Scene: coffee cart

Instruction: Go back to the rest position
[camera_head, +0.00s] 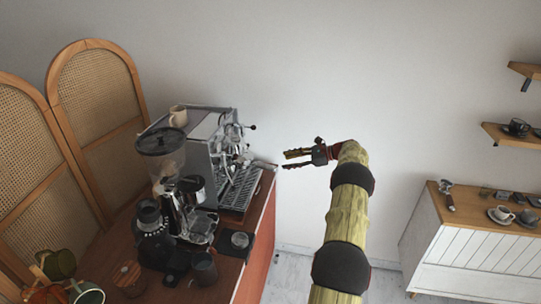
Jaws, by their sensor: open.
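My gripper (285,160) is at the end of my raised arm, near the middle of the head view. It points left towards the espresso machine (205,135). Its two fingers are apart and nothing shows between them. It appears to be just right of the machine, in front of the bare wall in the picture; the exact distance is hard to tell. My arm rises from the bottom of the picture, right of the counter.
The wooden counter (222,275) on the left holds the espresso machine, a coffee grinder (165,155) and several cups. A rattan screen (95,100) stands behind it. A white cabinet (470,245) with cups stands right, below wall shelves (510,136). Floor shows between counter and cabinet.

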